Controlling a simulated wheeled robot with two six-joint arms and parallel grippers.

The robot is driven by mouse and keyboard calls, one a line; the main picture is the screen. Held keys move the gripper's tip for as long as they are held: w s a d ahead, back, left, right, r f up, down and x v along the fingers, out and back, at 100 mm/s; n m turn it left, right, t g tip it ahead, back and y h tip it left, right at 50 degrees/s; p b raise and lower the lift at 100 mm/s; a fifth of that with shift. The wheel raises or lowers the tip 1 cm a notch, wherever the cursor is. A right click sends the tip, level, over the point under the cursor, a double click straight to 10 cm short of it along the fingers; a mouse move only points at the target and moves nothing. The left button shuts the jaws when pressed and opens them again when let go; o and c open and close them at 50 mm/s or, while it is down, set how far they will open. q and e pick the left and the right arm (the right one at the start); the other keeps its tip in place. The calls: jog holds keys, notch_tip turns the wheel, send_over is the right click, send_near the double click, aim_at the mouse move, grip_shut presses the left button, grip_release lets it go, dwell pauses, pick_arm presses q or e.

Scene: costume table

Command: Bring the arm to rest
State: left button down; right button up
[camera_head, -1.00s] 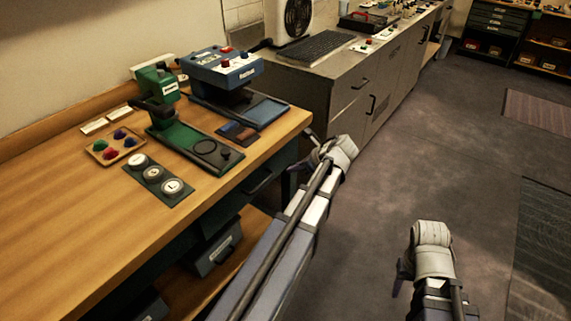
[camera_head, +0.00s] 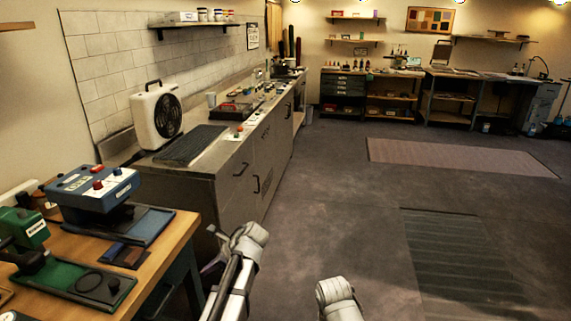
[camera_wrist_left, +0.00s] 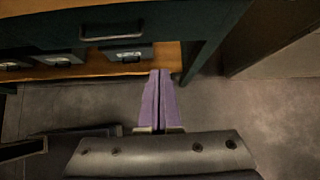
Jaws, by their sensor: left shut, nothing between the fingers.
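My left arm reaches in from the bottom of the head view, past the right end of the wooden table (camera_head: 150,262). My left gripper (camera_head: 208,267) is largely hidden behind its white wrist there. In the left wrist view its two purple fingers (camera_wrist_left: 159,78) are together with nothing between them. They point toward the table's lower shelf (camera_wrist_left: 170,60), below a dark drawer front. I cannot tell the exact gap to the table. The white end of my right arm (camera_head: 338,298) shows at the bottom of the head view; its fingers do not show.
A blue press (camera_head: 95,188) and a green press (camera_head: 25,228) stand on the wooden table. A metal cabinet counter (camera_head: 225,165) with a fan heater (camera_head: 157,115) runs along the wall. Open floor (camera_head: 330,180) lies to the right, with two mats.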

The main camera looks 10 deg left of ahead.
pick_arm(q)
jog(key=s+d+r+n+h+p, duration=0.1)
jog(key=s+d+n+h+p, duration=0.2)
jog(key=s+d+n, duration=0.4)
jog(key=s+d+r+n+g+h+p, duration=0.1)
jog(key=s+d+n+h+p, duration=0.3)
jog(key=d, duration=1.4)
jog(key=s+r+n+p, duration=0.1)
jog(key=s+n, duration=0.2)
jog(key=s, duration=0.3)
jog(key=shift+d+n, duration=0.25)
jog(key=shift+n, duration=0.05)
